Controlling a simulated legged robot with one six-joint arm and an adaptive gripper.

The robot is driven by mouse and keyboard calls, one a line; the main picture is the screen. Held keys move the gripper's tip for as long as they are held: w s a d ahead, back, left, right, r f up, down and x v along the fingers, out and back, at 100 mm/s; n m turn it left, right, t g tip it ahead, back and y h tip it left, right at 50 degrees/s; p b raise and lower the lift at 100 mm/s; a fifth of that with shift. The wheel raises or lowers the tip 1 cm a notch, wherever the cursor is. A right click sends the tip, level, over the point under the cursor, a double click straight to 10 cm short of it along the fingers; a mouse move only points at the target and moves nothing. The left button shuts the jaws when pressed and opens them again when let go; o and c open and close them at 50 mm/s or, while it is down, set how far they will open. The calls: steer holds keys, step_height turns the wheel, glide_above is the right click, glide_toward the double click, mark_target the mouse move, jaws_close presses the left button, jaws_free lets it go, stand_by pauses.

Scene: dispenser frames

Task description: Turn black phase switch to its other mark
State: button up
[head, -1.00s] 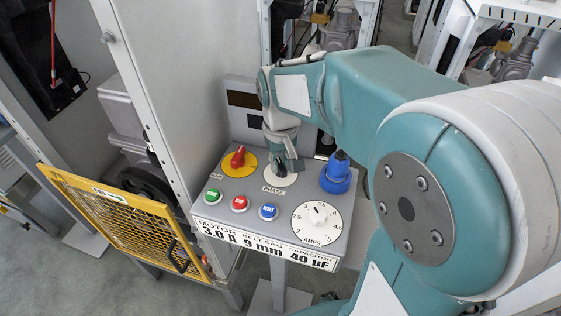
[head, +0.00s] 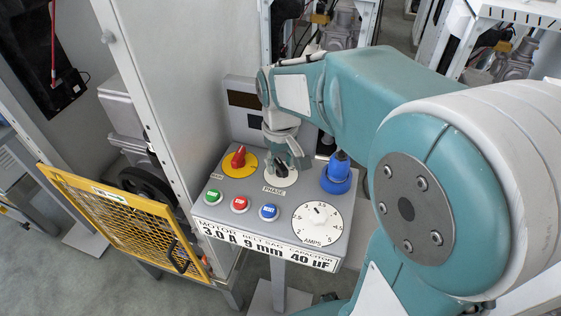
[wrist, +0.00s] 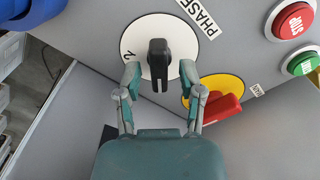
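The black phase switch (wrist: 159,62) sits on a white round plate (wrist: 137,42) beside the PHASE label (wrist: 197,18) in the wrist view. A mark "2" shows on the plate's left side; any other mark is not visible. The switch's handle points down toward my palm in this view. My gripper (wrist: 160,72) is open, one finger on each side of the handle, with gaps between. In the head view the switch (head: 281,171) is partly behind my gripper (head: 289,162).
A red switch on a yellow plate (head: 240,160) is to the left. Green (head: 213,196), red (head: 240,204) and blue (head: 269,212) buttons are in front. A blue knob (head: 338,173) and white AMPS dial (head: 318,224) are to the right. A yellow mesh guard (head: 125,220) stands at left.

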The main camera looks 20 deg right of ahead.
mark_target(281, 166)
steer(key=shift+r, duration=0.1)
step_height(281, 166, up, 12)
stand_by(0.6)
stand_by(0.4)
steer(key=s+f+m+t, duration=0.1)
steer(key=s+f+t, duration=0.1)
steer(key=s, duration=0.5)
steer(key=s+f+m+t, duration=0.1)
steer(key=s+f+t, duration=0.2)
steer(key=s, duration=0.4)
steer(key=shift+s+f+t, duration=0.2)
steer(key=shift+t, duration=0.1)
stand_by(1.3)
